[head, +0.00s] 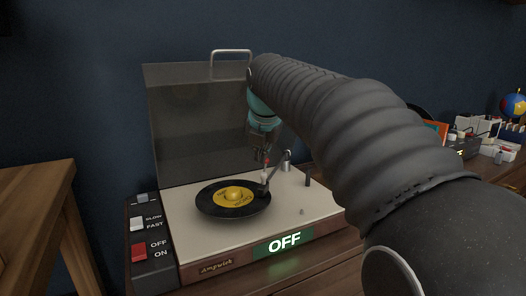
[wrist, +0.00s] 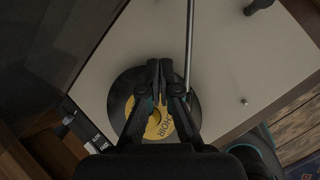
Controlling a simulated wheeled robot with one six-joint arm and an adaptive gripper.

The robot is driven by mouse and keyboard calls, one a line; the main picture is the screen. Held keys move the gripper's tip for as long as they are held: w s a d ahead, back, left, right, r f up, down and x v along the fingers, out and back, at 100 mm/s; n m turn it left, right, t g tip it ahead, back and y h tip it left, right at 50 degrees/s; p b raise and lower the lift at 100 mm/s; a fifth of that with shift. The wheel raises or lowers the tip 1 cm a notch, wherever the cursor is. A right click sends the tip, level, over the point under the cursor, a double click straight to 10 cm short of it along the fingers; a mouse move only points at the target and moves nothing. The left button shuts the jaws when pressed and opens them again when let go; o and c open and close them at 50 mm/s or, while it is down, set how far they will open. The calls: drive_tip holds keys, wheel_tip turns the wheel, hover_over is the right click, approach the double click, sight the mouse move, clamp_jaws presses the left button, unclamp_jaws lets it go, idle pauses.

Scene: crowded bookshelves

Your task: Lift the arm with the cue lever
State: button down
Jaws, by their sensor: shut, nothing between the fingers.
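The turntable (head: 313,205) has a cream deck and a raised smoky lid. A black record with a yellow label (head: 234,195) lies on it and shows in the wrist view (wrist: 117,95). The thin tonearm (head: 275,172) reaches from a silver pivot to the record's right part; it also shows in the wrist view (wrist: 189,40). I cannot tell whether its head touches the record. A short dark post (head: 307,179) and a small metal knob (head: 302,211) stand right of the tonearm; which is the cue lever is unclear. My gripper (wrist: 159,65) is shut and empty, above the record, left of the tonearm.
A green-lit display (head: 284,242) reads OFF. The raised lid (head: 200,120) stands behind the deck. Small objects and a globe (head: 515,105) sit at the right.

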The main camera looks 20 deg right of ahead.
drive_tip(key=x, duration=0.6)
drive_tip(key=shift+w+f, duration=0.15)
drive_tip(key=shift+f, duration=0.2)
drive_tip(key=w+d, duration=0.1)
drive_tip(key=w, duration=0.1)
drive_tip(key=shift+w+d+r, duration=0.3)
drive_tip(key=shift+d, duration=0.05)
drive_tip(key=shift+w+d+r, duration=0.1)
drive_tip(key=shift+w+d, duration=0.15)
drive_tip(key=shift+w, duration=0.15)
